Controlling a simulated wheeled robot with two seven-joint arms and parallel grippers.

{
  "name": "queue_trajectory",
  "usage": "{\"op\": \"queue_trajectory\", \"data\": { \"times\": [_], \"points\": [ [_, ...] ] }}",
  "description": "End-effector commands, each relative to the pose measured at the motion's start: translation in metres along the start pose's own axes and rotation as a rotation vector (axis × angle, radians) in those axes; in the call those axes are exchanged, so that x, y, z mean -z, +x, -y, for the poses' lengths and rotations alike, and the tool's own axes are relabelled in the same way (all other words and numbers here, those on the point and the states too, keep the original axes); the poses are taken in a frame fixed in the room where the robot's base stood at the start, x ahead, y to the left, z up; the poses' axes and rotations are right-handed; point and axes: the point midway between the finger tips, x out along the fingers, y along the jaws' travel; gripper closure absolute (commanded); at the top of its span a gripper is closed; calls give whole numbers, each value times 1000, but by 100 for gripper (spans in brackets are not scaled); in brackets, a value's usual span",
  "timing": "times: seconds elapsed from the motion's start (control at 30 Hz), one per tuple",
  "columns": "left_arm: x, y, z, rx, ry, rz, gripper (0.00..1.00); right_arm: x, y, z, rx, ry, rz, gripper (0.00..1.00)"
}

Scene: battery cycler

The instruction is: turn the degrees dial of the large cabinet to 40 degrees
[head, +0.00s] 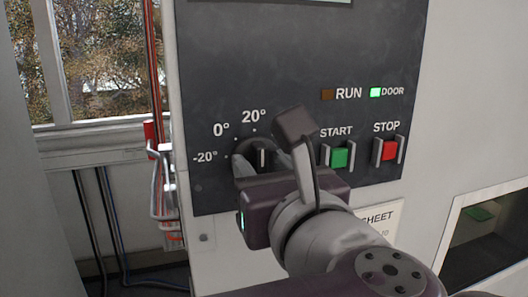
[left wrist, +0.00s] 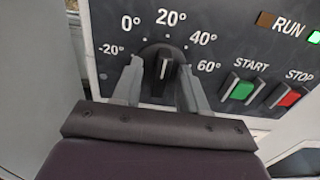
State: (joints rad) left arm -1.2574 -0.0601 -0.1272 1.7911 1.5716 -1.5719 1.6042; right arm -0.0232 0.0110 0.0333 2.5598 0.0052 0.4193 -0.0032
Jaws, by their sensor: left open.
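The degrees dial (head: 262,154) is a black round knob with a white line on the dark panel of the large cabinet (head: 300,60). In the left wrist view the dial (left wrist: 163,68) has its line close to upright, roughly toward the 20° label. The 40° label (left wrist: 204,38) shows up and right of the knob; in the head view my arm hides it. My left gripper (head: 264,164) is open, with one finger on each side of the knob, also in the left wrist view (left wrist: 160,82). Whether the fingers touch it I cannot tell. My right gripper is not in view.
A green START button (head: 339,157) and a red STOP button (head: 389,150) sit between guards right of the dial. The RUN lamp (head: 327,94) is dark and the DOOR lamp (head: 375,92) is lit green. Cables and a red-capped holder (head: 150,131) stand left of the panel.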

Motion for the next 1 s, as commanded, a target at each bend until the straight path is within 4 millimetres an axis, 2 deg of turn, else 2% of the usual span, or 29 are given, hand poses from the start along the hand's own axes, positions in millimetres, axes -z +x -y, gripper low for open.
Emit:
{"op": "queue_trajectory", "data": {
  "times": [0.2,0.27,0.33,0.37,0.67,1.0],
  "points": [
    [1,1,0,0,0,0,57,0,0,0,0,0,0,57],
    [0,0,0,0,0,0,74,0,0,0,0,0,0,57],
    [0,0,0,0,0,0,96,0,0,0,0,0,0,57],
    [0,0,0,1,0,0,100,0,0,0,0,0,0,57],
    [2,0,0,0,12,0,100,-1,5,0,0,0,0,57],
    [6,0,1,0,181,2,100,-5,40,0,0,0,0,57]
  ]
}}
